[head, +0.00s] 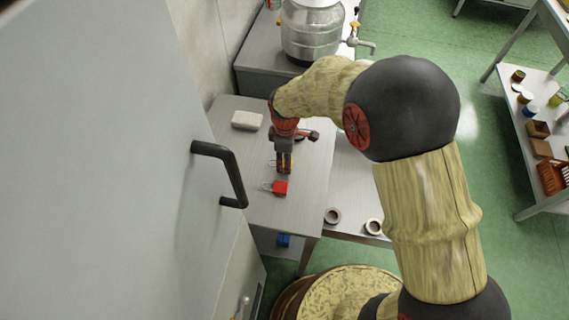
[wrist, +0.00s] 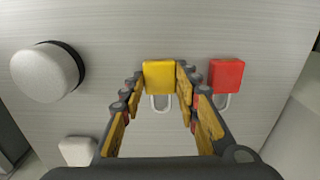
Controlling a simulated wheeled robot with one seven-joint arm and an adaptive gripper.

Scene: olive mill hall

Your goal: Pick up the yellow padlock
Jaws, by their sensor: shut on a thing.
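The yellow padlock (wrist: 159,77) lies between the fingertips of my gripper (wrist: 160,82) in the wrist view, its pale shackle pointing down in the picture. The fingers are shut on the sides of its body. In the head view my gripper (head: 284,168) points down at the grey table, and the fingers mostly hide the yellow padlock. I cannot tell whether it still touches the table. A red padlock (wrist: 226,74) lies just to the right in the wrist view; it also shows in the head view (head: 280,188), just in front of the fingers.
A white block (head: 247,120) lies on the table (head: 234,103) at the back left. A cabinet door with a black handle (head: 225,172) stands close on the left. Two rings (head: 332,215) lie on the surface at right. A round white-topped object (wrist: 45,72) is left of my gripper.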

